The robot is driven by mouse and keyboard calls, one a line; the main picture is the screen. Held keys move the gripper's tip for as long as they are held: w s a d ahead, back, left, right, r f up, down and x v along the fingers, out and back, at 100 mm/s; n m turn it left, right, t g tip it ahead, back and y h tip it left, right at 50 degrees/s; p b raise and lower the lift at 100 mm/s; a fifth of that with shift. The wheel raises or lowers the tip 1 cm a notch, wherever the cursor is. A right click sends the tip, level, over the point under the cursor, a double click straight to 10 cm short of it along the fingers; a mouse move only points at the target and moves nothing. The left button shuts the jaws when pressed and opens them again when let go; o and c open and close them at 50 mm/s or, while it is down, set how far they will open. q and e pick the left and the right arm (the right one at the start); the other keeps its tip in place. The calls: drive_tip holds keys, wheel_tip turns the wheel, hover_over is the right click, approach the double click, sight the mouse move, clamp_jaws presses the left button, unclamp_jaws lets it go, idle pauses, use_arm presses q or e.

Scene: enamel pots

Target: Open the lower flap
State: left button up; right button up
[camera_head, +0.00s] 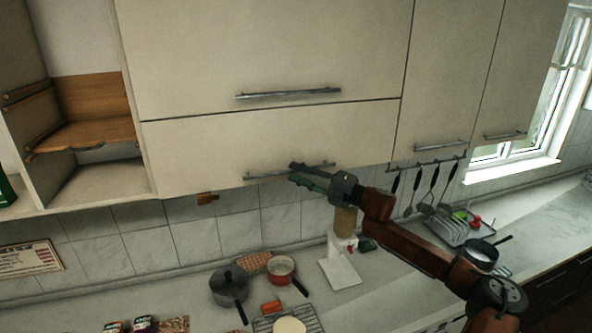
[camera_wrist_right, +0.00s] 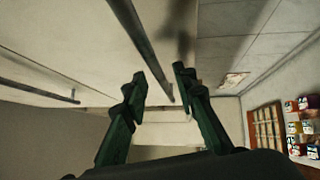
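The lower flap (camera_head: 205,150) is a cream cabinet front below a similar upper flap (camera_head: 200,60). It looks shut, flush with its neighbours. Its metal bar handle (camera_head: 262,175) runs along its lower edge, partly hidden by my right gripper (camera_head: 293,173), which is at the handle's middle. In the right wrist view, my right gripper (camera_wrist_right: 160,76) is open, and the lower handle (camera_wrist_right: 138,35) passes between the two fingertips in the picture. I cannot tell whether either finger touches it. The upper flap's handle (camera_wrist_right: 38,77) lies to the left there. My left gripper is out of view.
An open shelf (camera_head: 90,135) is left of the flap. Utensils (camera_head: 432,188) hang under the right cabinets. Below on the counter stand a dark pot (camera_head: 229,287), a red pan (camera_head: 281,268) and a white stand (camera_head: 341,268). The space in front of the flap's left part is clear.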

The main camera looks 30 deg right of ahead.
drive_tip(key=shift+w+a, duration=0.3)
drive_tip(key=shift+w, duration=0.05)
clamp_jaws()
idle(0.6)
